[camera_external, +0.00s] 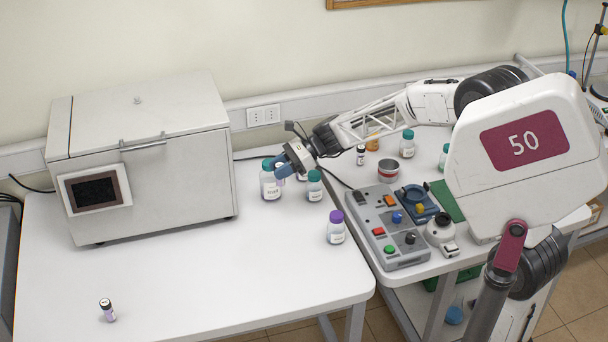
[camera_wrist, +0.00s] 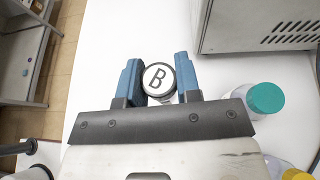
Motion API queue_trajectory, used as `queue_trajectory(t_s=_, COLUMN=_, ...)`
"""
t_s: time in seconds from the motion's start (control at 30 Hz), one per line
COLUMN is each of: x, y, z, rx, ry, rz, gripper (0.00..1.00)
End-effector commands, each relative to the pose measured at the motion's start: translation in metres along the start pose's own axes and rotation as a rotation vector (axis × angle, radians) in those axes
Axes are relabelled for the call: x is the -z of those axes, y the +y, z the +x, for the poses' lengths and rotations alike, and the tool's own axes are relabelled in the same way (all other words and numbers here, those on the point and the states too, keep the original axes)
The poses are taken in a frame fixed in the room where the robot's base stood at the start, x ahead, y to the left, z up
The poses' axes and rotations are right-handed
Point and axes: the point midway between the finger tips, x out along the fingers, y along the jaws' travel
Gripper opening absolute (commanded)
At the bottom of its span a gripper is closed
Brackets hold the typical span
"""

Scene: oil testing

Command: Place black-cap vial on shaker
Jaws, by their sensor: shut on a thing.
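My gripper (camera_wrist: 160,75) has its blue fingers on either side of a vial (camera_wrist: 158,78). The vial's round cap has a white top marked "B" and a dark rim, which I take for the black-cap vial. In the external view my gripper (camera_external: 297,158) is over the right part of the left table, among the bottles; the held vial is mostly hidden there.
Teal-capped bottles (camera_external: 270,182) (camera_external: 314,187) stand close around my gripper; one also shows in the wrist view (camera_wrist: 265,98). A purple-capped bottle (camera_external: 336,228) stands nearer the table edge. A white oven-like box (camera_external: 145,160) stands left. A small dark-capped vial (camera_external: 107,310) stands front left.

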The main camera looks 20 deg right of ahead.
Motion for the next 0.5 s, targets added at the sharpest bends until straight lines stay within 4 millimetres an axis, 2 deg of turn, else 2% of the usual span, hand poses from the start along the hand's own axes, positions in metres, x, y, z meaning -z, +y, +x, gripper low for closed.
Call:
queue_trajectory(t_s=0.1, x=-0.012, y=0.023, z=0.026, rx=-0.05, ry=-0.001, rz=-0.021, gripper=0.08)
queue_trajectory(t_s=0.5, x=-0.042, y=0.102, z=0.099, rx=-0.204, ry=-0.003, rz=-0.086, gripper=0.08)
